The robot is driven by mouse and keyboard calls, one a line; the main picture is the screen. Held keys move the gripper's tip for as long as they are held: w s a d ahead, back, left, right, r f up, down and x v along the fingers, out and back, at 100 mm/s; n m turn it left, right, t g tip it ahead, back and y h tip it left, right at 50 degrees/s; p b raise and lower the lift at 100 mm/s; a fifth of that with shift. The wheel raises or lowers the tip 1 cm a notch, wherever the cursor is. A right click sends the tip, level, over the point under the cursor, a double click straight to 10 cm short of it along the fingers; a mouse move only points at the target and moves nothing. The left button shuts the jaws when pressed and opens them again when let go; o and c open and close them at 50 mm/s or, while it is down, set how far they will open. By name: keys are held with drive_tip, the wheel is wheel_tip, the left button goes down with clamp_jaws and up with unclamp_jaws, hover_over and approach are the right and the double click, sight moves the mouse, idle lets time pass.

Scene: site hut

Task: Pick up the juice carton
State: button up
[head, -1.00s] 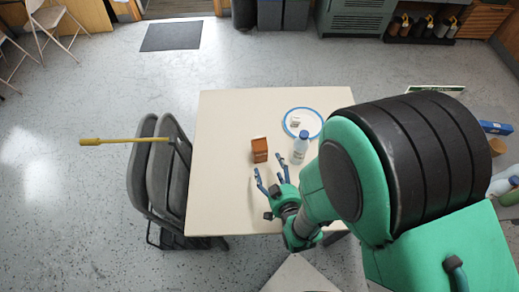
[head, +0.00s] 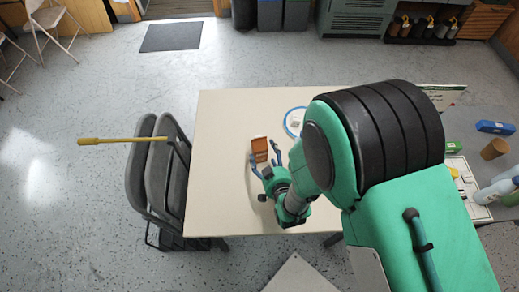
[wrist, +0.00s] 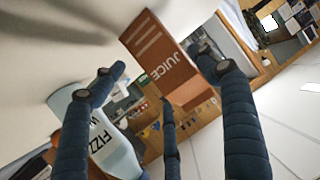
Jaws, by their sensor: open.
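The juice carton (head: 259,148) is a small orange-brown box standing on the cream table, left of the plate. In the wrist view the carton (wrist: 163,62), lettered JUICE, lies ahead between the fingertips, tilted in the picture. My gripper (head: 264,158) is open, its blue fingers spread on either side of the carton's near side. In the wrist view my gripper (wrist: 158,64) has its right fingertip close to the carton's edge; I cannot tell whether it touches. The carton's lower front is partly hidden by the fingers.
A pale blue bottle (wrist: 103,140) lettered FIZZ is near the left finger in the wrist view; my arm hides it in the head view. A blue-rimmed plate (head: 290,128) is partly hidden. Folded chairs (head: 165,175) stand at the table's left edge. The table's left side (head: 220,120) is clear.

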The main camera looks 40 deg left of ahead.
drive_tip(key=shift+b+x, duration=0.7)
drive_tip(key=shift+x, duration=1.9)
drive_tip(key=shift+s, duration=0.15)
drive_tip(key=shift+a, duration=0.1)
drive_tip(key=c, duration=1.7)
drive_tip(key=shift+c, duration=0.2)
drive_tip(key=shift+r, duration=0.2)
